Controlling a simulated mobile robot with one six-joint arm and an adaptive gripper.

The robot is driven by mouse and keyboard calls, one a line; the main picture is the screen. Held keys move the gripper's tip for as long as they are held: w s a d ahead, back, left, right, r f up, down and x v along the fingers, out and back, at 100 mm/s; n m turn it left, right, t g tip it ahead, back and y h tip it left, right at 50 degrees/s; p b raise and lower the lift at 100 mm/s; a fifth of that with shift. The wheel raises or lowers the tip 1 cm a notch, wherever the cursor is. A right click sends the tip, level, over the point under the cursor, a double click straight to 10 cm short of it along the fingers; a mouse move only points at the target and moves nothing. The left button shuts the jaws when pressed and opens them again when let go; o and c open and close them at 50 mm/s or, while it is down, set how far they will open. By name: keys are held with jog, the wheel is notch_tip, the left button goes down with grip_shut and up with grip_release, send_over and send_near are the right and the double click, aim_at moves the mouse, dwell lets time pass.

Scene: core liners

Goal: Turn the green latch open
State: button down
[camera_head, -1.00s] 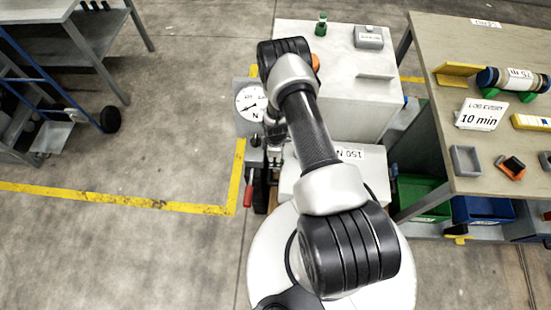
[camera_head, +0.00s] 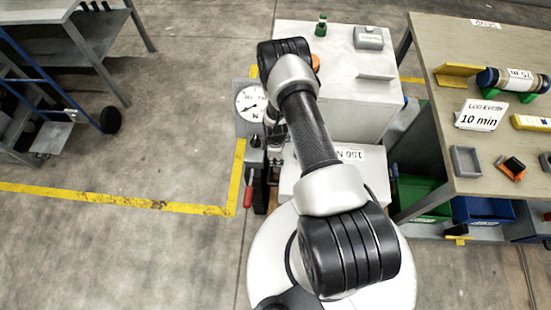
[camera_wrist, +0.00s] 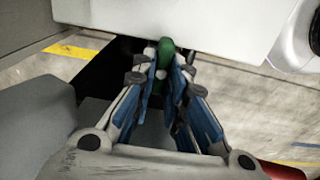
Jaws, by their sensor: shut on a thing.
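The green latch (camera_wrist: 165,52) shows at the top centre of the wrist view, just below the edge of a white panel. My gripper (camera_wrist: 165,68) has its fingertips on either side of the latch and is shut on it. The latch's lower part is partly hidden between the fingers. In the head view my gripper (camera_head: 274,122) is small and mostly hidden beside my arm, near the round dial. The latch cannot be made out in the head view.
A round dial (camera_head: 250,103) stands left of my gripper, with a red-handled lever (camera_head: 239,175) below it. A pale cabinet (camera_head: 372,100) stands at the right. A table (camera_head: 425,60) with several items is farther right. Open floor lies to the left.

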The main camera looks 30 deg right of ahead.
jog(key=shift+m, duration=0.3)
jog(key=m+b, duration=0.2)
jog(key=m, duration=0.1)
jog(key=shift+w+d+f+m, duration=0.1)
jog(key=shift+m, duration=0.3)
jog(key=m+b, duration=0.2)
jog(key=m, duration=0.2)
jog(key=shift+d, duration=0.1)
jog(key=m+b, duration=0.1)
jog(key=m, duration=0.4)
jog(key=shift+d, duration=0.1)
jog(key=m+b, duration=0.1)
jog(key=m, duration=0.3)
jog(key=shift+d, duration=0.1)
jog(key=shift+m, duration=0.3)
jog(key=c, duration=1.6)
grip_release()
